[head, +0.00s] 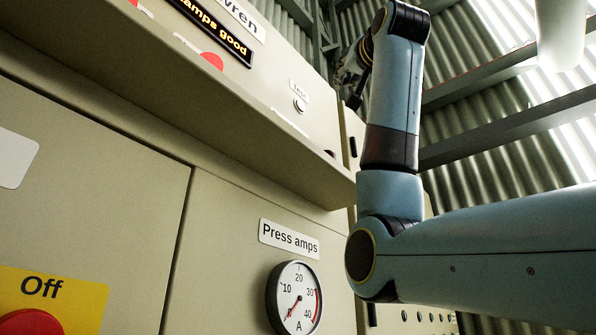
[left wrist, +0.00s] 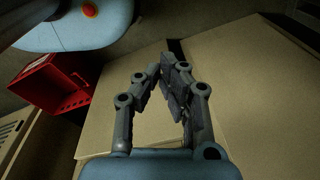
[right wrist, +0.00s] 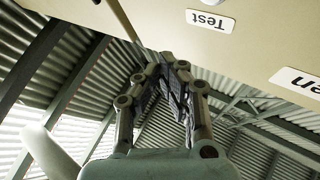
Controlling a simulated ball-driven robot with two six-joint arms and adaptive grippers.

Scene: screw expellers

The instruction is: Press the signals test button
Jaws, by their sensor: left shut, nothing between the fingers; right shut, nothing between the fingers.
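A small round pale button (head: 300,104) sits under a small label (head: 299,91) on the beige upper panel in the head view. The label's tiny print seems to read Test.
A beige ledge (head: 230,125) juts out below the upper panel. Below it are a Press amps gauge (head: 295,298) and a red Off button (head: 30,322). A lit display (head: 215,28) is at upper left. A red box (left wrist: 52,85) shows in the left wrist view.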

